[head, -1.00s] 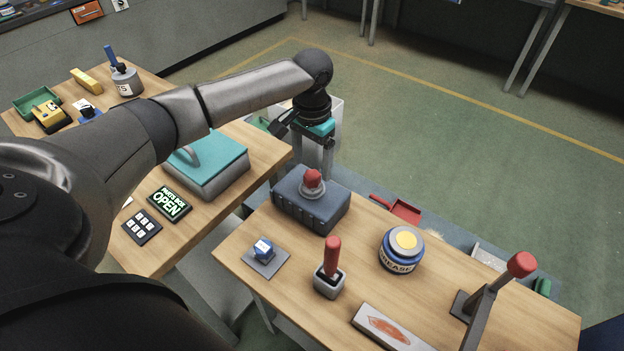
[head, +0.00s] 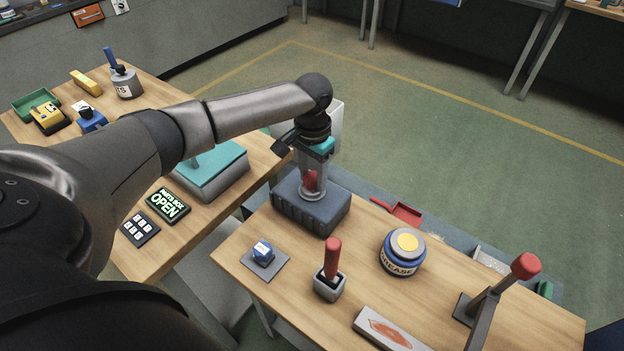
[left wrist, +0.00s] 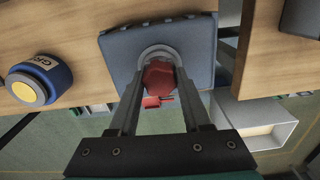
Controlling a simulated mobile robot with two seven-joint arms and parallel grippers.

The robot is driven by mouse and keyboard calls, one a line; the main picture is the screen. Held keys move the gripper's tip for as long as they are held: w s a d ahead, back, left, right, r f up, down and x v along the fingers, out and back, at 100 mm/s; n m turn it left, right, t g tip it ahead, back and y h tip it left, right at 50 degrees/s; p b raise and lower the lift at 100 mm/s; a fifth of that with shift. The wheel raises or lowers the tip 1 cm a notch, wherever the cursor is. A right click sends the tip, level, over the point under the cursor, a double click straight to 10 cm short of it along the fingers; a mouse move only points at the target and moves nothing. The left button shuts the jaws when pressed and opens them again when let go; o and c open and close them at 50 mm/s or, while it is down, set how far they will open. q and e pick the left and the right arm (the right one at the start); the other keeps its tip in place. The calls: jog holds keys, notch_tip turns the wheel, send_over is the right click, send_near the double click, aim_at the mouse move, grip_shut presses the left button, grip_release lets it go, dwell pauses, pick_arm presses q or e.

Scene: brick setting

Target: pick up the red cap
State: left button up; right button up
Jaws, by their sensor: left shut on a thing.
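The red cap (head: 311,181) sits on a light grey ring on top of the dark blue-grey box (head: 322,213), at the back left corner of the near table. My left gripper (head: 312,185) points down over the box, its fingers on either side of the cap, shut on it. In the left wrist view the cap (left wrist: 159,76) lies between the two fingertips (left wrist: 160,80), in front of the pale ring on the box (left wrist: 113,48). The fingers partly hide the cap in the head view. My right gripper is not in view.
On the near table are a blue grease tin (head: 402,253), a red-handled lever (head: 332,262), a blue knob on a plate (head: 263,253) and a taller red-knobbed lever (head: 525,266). A teal-lidded box (head: 215,172) stands on the left table. A red dustpan (head: 406,213) lies beyond.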

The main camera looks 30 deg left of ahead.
pick_arm(q)
grip_shut()
jog(key=shift+r, duration=0.1)
